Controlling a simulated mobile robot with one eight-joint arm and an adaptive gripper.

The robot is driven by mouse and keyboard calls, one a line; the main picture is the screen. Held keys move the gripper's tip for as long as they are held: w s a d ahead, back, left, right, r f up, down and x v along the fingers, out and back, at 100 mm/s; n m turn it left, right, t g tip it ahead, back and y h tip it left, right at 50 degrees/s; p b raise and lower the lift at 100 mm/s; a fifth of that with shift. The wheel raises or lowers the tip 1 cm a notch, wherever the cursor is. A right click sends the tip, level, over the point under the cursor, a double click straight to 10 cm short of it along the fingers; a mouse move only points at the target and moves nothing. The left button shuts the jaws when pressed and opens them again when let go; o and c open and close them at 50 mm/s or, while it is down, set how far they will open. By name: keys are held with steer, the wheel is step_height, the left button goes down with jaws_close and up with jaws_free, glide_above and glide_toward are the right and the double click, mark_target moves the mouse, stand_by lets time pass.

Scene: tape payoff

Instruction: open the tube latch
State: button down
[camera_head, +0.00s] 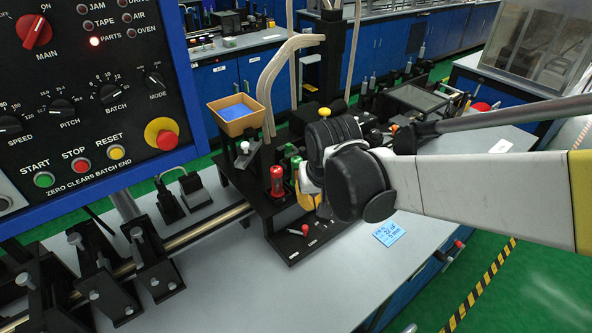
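My arm reaches in from the right, and its black wrist joints cover the right part of the black tape machine (242,184). My gripper (322,207) is mostly hidden behind the wrist, low over the machine's base, and its fingers cannot be made out. Beige curved tubes (270,88) come down into the machine from a black post. A red upright cylinder (277,182) stands just left of the wrist. A small red knob (305,229) sits on the black base plate below it. I cannot tell which part is the tube latch, or whether my gripper touches anything.
A tan bin with blue contents (235,115) sits atop the machine. A control panel (85,90) fills the upper left, with its PARTS lamp lit red. Black clamp brackets (150,258) line a rail at lower left.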

steer(key=shift+w+a+f, duration=0.45)
steer(key=shift+w, duration=0.1)
steer(key=b+x, duration=0.4)
steer(key=x, duration=0.6)
steer(key=shift+s, duration=0.1)
